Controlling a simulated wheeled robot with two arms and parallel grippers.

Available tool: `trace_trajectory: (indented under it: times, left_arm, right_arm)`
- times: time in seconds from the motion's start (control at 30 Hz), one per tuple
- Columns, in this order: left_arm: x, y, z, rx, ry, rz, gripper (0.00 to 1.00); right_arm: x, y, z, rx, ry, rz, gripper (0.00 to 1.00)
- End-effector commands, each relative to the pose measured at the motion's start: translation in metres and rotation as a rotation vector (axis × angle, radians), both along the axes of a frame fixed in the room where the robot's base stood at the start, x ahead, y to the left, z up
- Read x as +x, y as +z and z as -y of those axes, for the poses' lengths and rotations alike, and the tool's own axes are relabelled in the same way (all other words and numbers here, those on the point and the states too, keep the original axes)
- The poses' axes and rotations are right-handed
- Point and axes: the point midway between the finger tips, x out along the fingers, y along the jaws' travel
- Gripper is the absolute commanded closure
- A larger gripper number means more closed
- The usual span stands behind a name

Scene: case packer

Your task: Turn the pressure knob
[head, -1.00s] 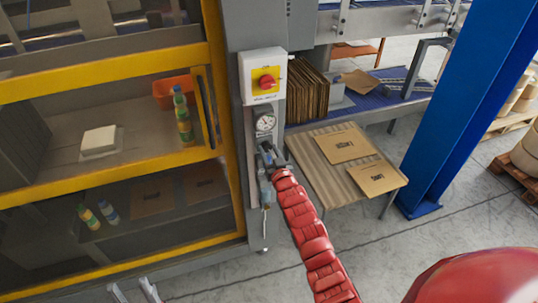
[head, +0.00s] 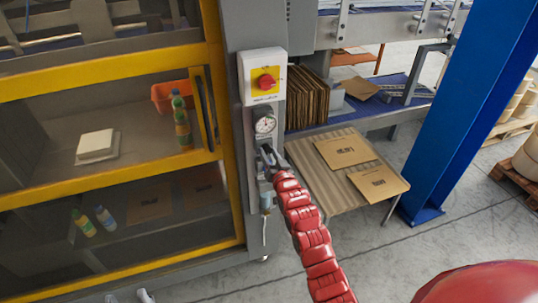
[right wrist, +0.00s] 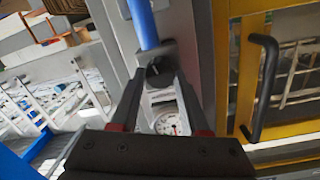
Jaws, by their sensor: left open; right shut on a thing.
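The black pressure knob (right wrist: 160,72) sits between the two fingertips of my right gripper (right wrist: 160,65) in the right wrist view, below a white-faced pressure gauge in the head view (head: 265,123). The gauge also shows in the right wrist view (right wrist: 170,123). My right gripper (head: 267,157) is shut on the knob and mostly hides it in the head view. The regulator's bowl (head: 265,200) hangs below it. My left gripper (head: 128,298) is open and empty at the bottom edge of the head view, away from the knob.
A red switch on a yellow plate (head: 265,82) is mounted above the gauge. A yellow-framed guard door (head: 110,175) stands to the left. A slatted table (head: 320,178) with flat cartons and a blue post (head: 470,100) stand to the right.

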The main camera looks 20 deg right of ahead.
Motion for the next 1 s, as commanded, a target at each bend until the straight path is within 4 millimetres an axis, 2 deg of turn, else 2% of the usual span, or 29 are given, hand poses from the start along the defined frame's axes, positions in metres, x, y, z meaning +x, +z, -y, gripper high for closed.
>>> trace_trajectory:
  times: [0.03, 0.07, 0.2, 0.5, 0.63, 0.77, 1.0]
  left_arm:
    - [0.0, 0.0, 0.0, 0.0, 0.0, 0.0, 0.5]
    - [0.0, 0.0, 0.0, 0.0, 0.0, 0.0, 0.5]
    - [0.0, 0.0, 0.0, 0.0, 0.0, 0.0, 0.5]
    - [0.0, 0.0, 0.0, 0.0, 0.0, 0.0, 0.5]
    - [0.0, -0.002, 0.0, 0.0, 0.0, 0.0, 0.5]
    - [0.0, -0.007, 0.0, 0.0, 0.0, 0.0, 0.5]
    - [0.0, -0.019, 0.0, 0.0, 0.0, 0.0, 0.5]
  right_arm:
    - [0.0, -0.001, 0.0, 0.0, 0.0, -0.003, 1.0]
    - [0.0, -0.001, 0.0, 0.0, 0.0, -0.003, 0.49]
    - [0.0, -0.001, 0.0, -0.001, 0.0, -0.002, 0.24]
    - [-0.001, -0.001, 0.0, -0.001, 0.0, -0.001, 0.24]
    - [-0.007, -0.002, 0.0, -0.001, 0.0, -0.001, 0.24]
    - [-0.023, -0.002, 0.001, -0.002, 0.001, -0.002, 0.24]
    - [-0.065, 0.0, 0.001, -0.001, -0.002, 0.002, 0.24]
